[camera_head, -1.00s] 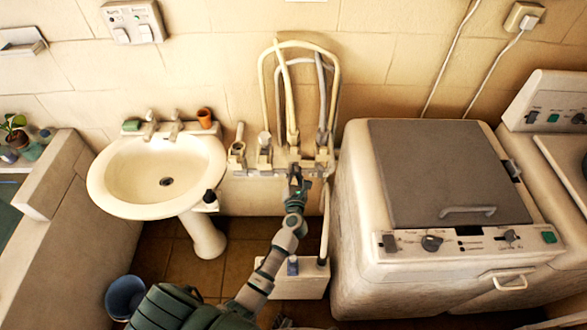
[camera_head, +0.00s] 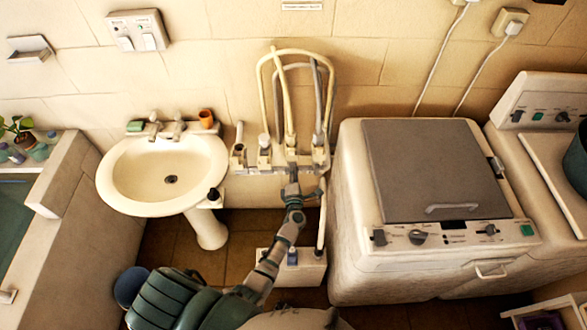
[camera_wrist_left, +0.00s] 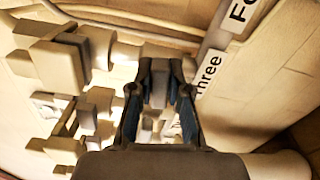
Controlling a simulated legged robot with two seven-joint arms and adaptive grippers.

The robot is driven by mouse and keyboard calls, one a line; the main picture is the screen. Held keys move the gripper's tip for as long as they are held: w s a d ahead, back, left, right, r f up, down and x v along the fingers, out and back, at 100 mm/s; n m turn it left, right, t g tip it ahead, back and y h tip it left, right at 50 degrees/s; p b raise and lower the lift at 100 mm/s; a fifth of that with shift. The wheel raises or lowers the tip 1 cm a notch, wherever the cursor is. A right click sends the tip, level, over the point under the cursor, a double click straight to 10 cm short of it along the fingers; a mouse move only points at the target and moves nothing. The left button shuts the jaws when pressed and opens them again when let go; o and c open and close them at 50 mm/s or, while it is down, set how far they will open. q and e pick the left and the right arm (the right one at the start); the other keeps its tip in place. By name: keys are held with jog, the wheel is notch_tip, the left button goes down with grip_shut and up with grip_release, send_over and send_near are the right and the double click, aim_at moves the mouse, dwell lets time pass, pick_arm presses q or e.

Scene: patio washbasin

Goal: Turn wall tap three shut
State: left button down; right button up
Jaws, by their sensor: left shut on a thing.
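A row of wall taps stands on a pale board below looped hoses, between the washbasin and the washing machine. Wall tap three (camera_head: 291,158) is third from the left. My left gripper (camera_head: 292,184) reaches it from below. In the left wrist view, my left gripper (camera_wrist_left: 160,72) has its two fingers on either side of a pale tap part (camera_wrist_left: 157,95), shut on it. My right gripper is not in view.
A washbasin (camera_head: 125,200) stands left of the taps and a washing machine (camera_head: 350,225) close on the right. Hoses (camera_head: 262,95) loop above the taps. A white box (camera_head: 305,272) stands on the floor below, and a blue bucket (camera_head: 131,285) at lower left.

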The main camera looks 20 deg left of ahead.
pick_arm(q)
jog(key=shift+f+m+p, duration=0.15)
jog(key=shift+m+p, duration=0.35)
jog(key=shift+m, duration=0.6)
jog(key=c, duration=1.1)
grip_release()
jog(key=shift+w+f, duration=0.1)
jog(key=shift+w, duration=0.05)
jog(key=shift+a, duration=0.1)
jog(key=v, duration=1.2)
